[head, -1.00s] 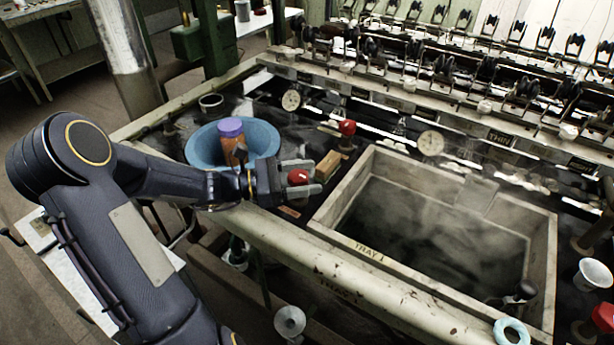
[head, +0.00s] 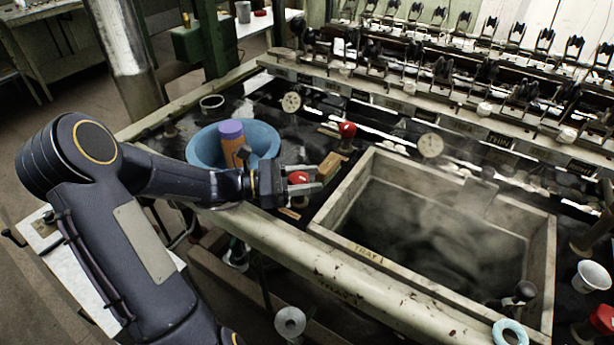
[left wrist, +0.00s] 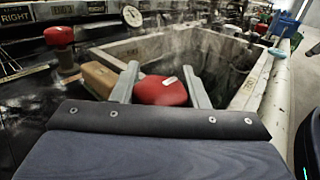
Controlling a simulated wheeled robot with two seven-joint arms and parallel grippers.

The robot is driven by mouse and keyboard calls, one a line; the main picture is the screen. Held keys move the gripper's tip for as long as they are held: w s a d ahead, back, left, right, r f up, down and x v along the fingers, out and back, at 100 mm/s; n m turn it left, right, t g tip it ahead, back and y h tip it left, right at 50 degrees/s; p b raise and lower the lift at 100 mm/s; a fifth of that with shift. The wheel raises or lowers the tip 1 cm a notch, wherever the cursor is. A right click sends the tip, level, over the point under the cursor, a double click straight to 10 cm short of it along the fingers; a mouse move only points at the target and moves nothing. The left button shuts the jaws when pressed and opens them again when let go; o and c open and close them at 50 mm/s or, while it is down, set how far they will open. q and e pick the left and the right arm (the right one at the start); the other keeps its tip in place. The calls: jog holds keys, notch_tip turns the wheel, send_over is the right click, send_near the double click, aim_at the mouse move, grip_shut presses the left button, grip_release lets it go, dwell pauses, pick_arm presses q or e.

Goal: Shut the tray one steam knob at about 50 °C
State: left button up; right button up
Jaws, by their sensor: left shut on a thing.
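My left gripper (head: 303,179) is shut on a red knob (head: 298,178) at the front left of the steaming basin marked TRAY 1 (head: 368,262). In the left wrist view the red knob (left wrist: 161,91) sits between the two fingers (left wrist: 160,86), with a pale mark on its top. A round dial (head: 430,145) stands behind the basin; it also shows in the left wrist view (left wrist: 132,16). Its reading is too small to make out. Steam drifts over the dark water. My right gripper is not in view.
Another red knob (head: 347,129) stands behind a wooden block (head: 329,165). A second dial (head: 291,102) is at the back. A white cup (head: 592,275) stands at the right.

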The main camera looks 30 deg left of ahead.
pick_arm(q)
jog(key=m+g+p, duration=0.1)
jog(key=m+g+h+p, duration=0.1)
jog(key=shift+d+r+g+h, duration=0.1)
jog(key=shift+r+g+h, duration=0.1)
jog(key=shift+g+h, duration=0.15)
jog(key=shift+s+m+g+h+p, duration=0.2)
jog(key=shift+m+g+h+p, duration=0.25)
jog(key=shift+m+g+p, duration=0.55)
jog(key=m+g, duration=0.1)
jog(key=g, duration=0.1)
jog(key=m+g, duration=0.1)
jog(key=g, duration=0.1)
jog(key=shift+s+f+h+p, duration=0.1)
jog(key=shift+s+h+p, duration=0.05)
jog(key=shift+h+p, duration=0.25)
jog(key=shift+s+f+m+g+p, duration=0.1)
jog(key=shift+s+m+g+p, duration=0.1)
jog(key=shift+m+g, duration=0.65)
jog(key=shift+s+m+g+p, duration=0.15)
jog(key=shift+m+g, duration=0.3)
jog(key=shift+g, duration=0.75)
jog(key=shift+w, duration=0.1)
jog(key=o, duration=1)
jog(key=shift+c, duration=0.2)
